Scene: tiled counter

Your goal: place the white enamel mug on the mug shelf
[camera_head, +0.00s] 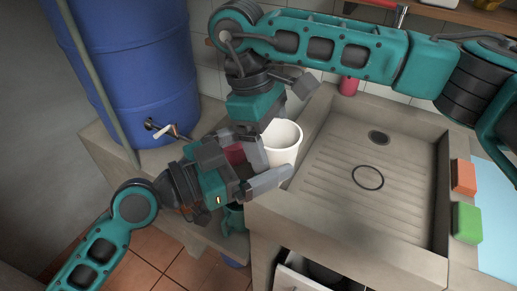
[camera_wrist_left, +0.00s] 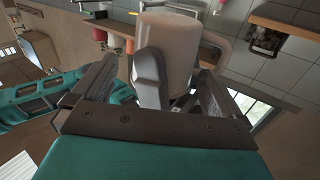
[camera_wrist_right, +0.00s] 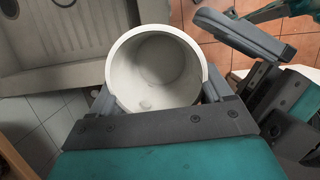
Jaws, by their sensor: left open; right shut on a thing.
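The white enamel mug (camera_head: 283,140) is upright, mouth up, in the middle of the head view. My right gripper (camera_head: 280,110) reaches over from the right and is shut on it. In the right wrist view the empty inside of the mug (camera_wrist_right: 155,72) shows between the right fingers. My left gripper (camera_head: 275,170) is open, low beside the mug's near-left side. In the left wrist view the mug (camera_wrist_left: 170,45) stands ahead of the open left fingers, with a right finger in front of it. I cannot tell which shelf is the mug shelf.
A stone sink (camera_head: 335,165) with a black ring (camera_head: 367,177) lies right of the mug. An orange sponge (camera_head: 463,177) and a green sponge (camera_head: 467,222) sit on its right edge. A blue barrel (camera_head: 140,70) stands left. A wooden shelf (camera_head: 455,14) runs along the back wall.

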